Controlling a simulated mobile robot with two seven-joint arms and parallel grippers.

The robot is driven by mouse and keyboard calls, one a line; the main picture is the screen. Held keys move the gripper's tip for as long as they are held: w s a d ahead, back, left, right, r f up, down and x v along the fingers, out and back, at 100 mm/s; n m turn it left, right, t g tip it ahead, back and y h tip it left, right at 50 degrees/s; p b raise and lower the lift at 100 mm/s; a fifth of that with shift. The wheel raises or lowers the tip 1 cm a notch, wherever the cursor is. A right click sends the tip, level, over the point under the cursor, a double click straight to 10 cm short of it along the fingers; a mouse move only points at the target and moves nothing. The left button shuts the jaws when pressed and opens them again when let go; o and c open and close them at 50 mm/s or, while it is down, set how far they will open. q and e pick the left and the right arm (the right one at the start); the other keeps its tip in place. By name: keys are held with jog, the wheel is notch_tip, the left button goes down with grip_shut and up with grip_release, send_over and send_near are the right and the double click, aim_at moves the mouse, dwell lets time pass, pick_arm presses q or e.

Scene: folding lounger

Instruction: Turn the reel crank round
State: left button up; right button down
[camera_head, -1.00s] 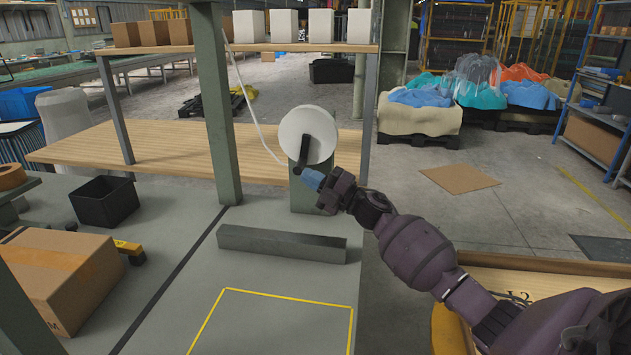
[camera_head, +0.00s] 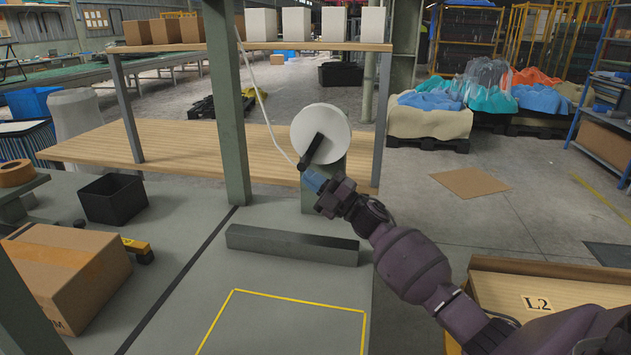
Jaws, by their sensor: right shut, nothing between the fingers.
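The white reel (camera_head: 325,124) stands on a grey-green post (camera_head: 322,186) at the back of the grey bench. Its dark crank arm (camera_head: 312,152) points down and left from the hub, with the handle end low at the reel's lower left. My right gripper (camera_head: 308,173) comes from the lower right; its blue fingers are shut with nothing between them, at or just below the crank's handle end. I cannot tell whether they touch it. My left gripper is not in view.
A white cord (camera_head: 259,92) runs from above down towards the reel. A grey bar (camera_head: 291,245) lies in front of the post, and a yellow outline (camera_head: 290,296) marks clear bench. A green upright (camera_head: 229,120) stands left of the reel. A cardboard box (camera_head: 68,272) and black bin (camera_head: 113,197) are at left.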

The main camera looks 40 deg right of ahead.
jog(key=shift+a+x, duration=0.2)
jog(key=shift+x, duration=0.8)
jog(key=shift+a+f, duration=0.1)
jog(key=shift+a, duration=0.05)
